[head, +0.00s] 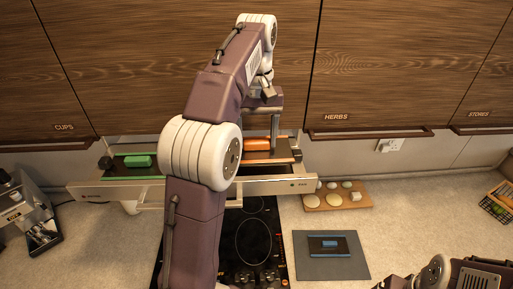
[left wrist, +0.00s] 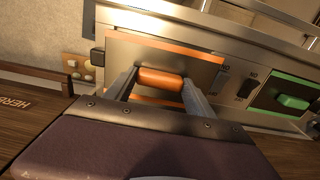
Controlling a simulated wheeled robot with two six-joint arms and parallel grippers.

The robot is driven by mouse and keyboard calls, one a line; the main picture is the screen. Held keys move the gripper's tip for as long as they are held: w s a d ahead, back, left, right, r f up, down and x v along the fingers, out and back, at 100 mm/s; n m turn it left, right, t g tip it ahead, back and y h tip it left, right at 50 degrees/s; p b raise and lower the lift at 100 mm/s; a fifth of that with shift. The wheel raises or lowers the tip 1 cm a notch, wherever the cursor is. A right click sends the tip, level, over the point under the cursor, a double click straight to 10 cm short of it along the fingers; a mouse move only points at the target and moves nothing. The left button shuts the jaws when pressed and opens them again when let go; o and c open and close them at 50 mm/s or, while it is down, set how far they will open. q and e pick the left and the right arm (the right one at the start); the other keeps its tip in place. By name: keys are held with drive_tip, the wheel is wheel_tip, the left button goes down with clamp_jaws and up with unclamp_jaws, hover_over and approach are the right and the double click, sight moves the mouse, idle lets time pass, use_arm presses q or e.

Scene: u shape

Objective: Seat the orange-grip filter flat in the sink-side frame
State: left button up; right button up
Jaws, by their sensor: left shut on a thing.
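The orange-grip filter is a dark flat panel with orange edges (left wrist: 205,57) and an orange bar grip (head: 257,143). In the head view it is at the right half of the pulled-out hood tray (head: 290,185). My left gripper (left wrist: 158,84) is shut on the orange grip, one finger at each end in the left wrist view. In that view the panel looks tilted against the tray rails; I cannot tell whether it lies flat in the right-hand frame. My arm hides part of it in the head view. My right gripper is not in view.
A green-grip filter (head: 138,161) is in the tray's left half. A blue-grip filter (head: 328,245) lies on a grey mat (head: 352,266). A cooktop (head: 255,240) is below, a food board (head: 337,201) to the right, a coffee machine (head: 25,215) at left. Cupboards hang behind.

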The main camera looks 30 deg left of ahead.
sight(256, 150)
use_arm(q)
drive_tip(key=shift+w+a+f, duration=0.15)
drive_tip(key=shift+w+f, duration=0.15)
drive_tip(key=shift+w, duration=0.2)
drive_tip(key=shift+w+a+f, duration=0.1)
drive_tip(key=shift+w+f, duration=0.2)
drive_tip(key=shift+w, duration=0.2)
drive_tip(key=s, duration=0.1)
drive_tip(key=s+f, duration=0.1)
drive_tip(key=s, duration=0.1)
drive_tip(key=shift+d+f, duration=0.35)
drive_tip(key=shift+s+d+f, duration=0.1)
drive_tip(key=shift+s+f, duration=0.05)
drive_tip(key=shift+f, duration=0.15)
drive_tip(key=shift+c, duration=0.7)
drive_tip(key=shift+f, duration=0.1)
clamp_jaws()
drive_tip(key=shift+f, duration=0.1)
drive_tip(key=o, duration=1.6)
unclamp_jaws()
drive_tip(key=shift+w+f, duration=0.1)
drive_tip(key=shift+w, duration=0.2)
drive_tip(key=shift+o, duration=0.8)
drive_tip(key=shift+w+f, duration=0.1)
drive_tip(key=shift+w, duration=0.25)
drive_tip(key=shift+s, duration=0.1)
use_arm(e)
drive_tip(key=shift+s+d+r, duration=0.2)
